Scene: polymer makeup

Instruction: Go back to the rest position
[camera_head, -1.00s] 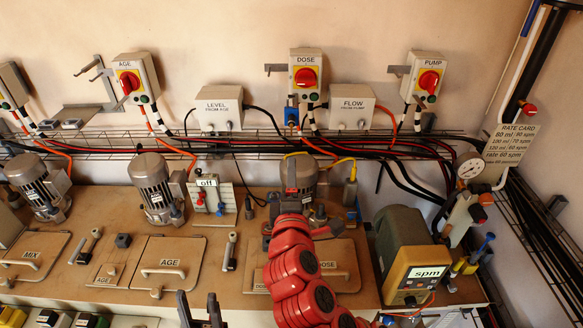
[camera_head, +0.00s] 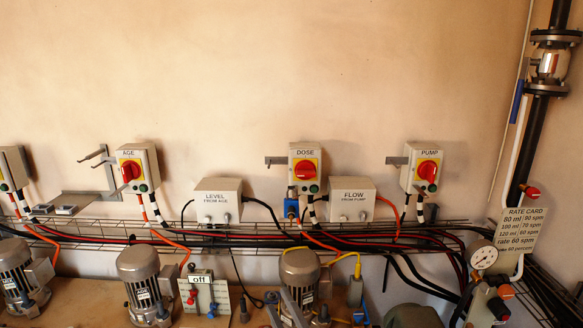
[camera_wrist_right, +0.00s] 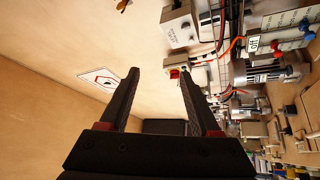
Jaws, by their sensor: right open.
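My right gripper (camera_head: 284,312) shows only as dark fingertips at the bottom edge of the head view, in front of the motor below the DOSE switch. In the right wrist view its two black fingers (camera_wrist_right: 160,80) stand apart with nothing between them. My left gripper is not in view. The rest of my right arm is below the head picture.
The AGE (camera_head: 139,168), DOSE (camera_head: 306,168) and PUMP (camera_head: 422,168) switches are on the wall. A wire cable tray (camera_head: 120,235) runs below them. Motors (camera_head: 139,275) stand beneath. A pressure gauge (camera_head: 484,256) and pipe (camera_head: 535,115) are at right. The upper wall is clear.

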